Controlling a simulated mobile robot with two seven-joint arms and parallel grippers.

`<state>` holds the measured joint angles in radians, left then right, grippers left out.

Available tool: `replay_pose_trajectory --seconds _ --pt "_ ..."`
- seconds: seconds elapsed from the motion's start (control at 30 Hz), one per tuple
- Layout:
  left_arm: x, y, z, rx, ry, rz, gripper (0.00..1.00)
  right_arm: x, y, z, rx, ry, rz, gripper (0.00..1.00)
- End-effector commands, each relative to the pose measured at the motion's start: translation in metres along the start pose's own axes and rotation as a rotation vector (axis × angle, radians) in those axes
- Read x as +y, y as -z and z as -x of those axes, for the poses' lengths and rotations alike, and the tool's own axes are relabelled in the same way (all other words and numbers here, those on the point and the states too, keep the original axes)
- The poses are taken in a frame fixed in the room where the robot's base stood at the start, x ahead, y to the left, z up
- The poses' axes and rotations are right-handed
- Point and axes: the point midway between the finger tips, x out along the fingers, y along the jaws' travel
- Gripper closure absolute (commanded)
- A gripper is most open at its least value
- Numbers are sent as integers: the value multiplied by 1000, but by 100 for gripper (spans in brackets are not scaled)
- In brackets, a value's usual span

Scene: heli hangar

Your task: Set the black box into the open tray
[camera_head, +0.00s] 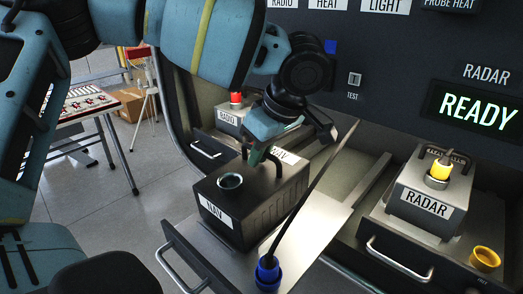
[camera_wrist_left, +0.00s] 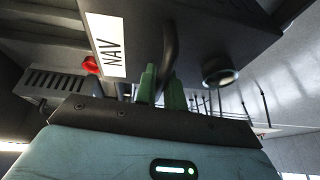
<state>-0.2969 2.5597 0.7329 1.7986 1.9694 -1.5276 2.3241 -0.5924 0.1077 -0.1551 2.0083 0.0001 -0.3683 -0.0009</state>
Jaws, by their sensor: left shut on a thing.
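The black box (camera_head: 240,205), labelled NAV, has a round socket on top and a handle. It is over the open tray (camera_head: 315,240), which is pulled out of the panel; I cannot tell whether its base touches the tray. My left gripper (camera_head: 262,156) is shut on the box's handle from above. In the left wrist view the green fingertips (camera_wrist_left: 161,88) close around the dark handle (camera_wrist_left: 169,45), with the black box (camera_wrist_left: 215,30) beyond. My right gripper is not in view.
A blue plug (camera_head: 267,272) on a black cable stands in front of the box's right side. A RADAR box (camera_head: 423,200) with a yellow plug sits in the right tray, near a yellow cap (camera_head: 485,259). A RADIO box (camera_head: 229,120) with a red plug is behind. A table (camera_head: 85,105) stands left.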

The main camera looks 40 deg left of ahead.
Motion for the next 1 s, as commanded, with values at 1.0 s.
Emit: replay_pose_trajectory --seconds 1.0 --pt "-1 0 0 1 -3 1 69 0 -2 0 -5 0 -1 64"
